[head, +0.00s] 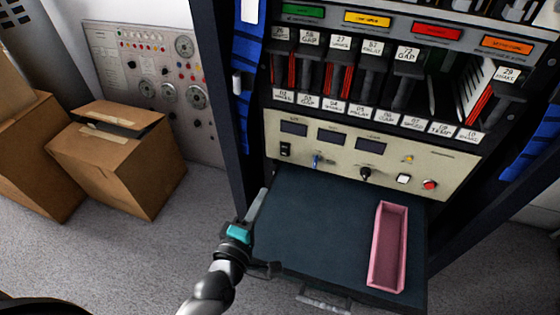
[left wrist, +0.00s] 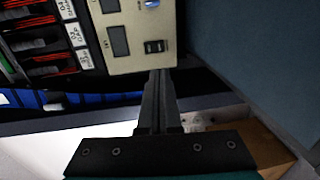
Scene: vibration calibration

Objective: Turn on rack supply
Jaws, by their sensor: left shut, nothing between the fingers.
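The cream rack supply panel (head: 455,186) sits in the rack below the card shelves. It has dark displays, a black rocker switch (head: 285,149) at its left, a blue switch (head: 316,161), a black knob (head: 365,173), a white button (head: 403,179) and a red button (head: 430,184). My left gripper (head: 263,192) is shut and empty, below and left of the rocker switch. In the left wrist view the closed fingertips (left wrist: 158,72) point at the rocker switch (left wrist: 155,46) and look a little short of it. I cannot tell the switch's position. My right gripper is not in view.
A dark pulled-out shelf (head: 310,225) lies below the panel and carries a pink open tray (head: 376,272). Card slots with labels (head: 372,47) fill the rack above. Cardboard boxes (head: 115,165) stand at the left, by a wall panel (head: 160,75).

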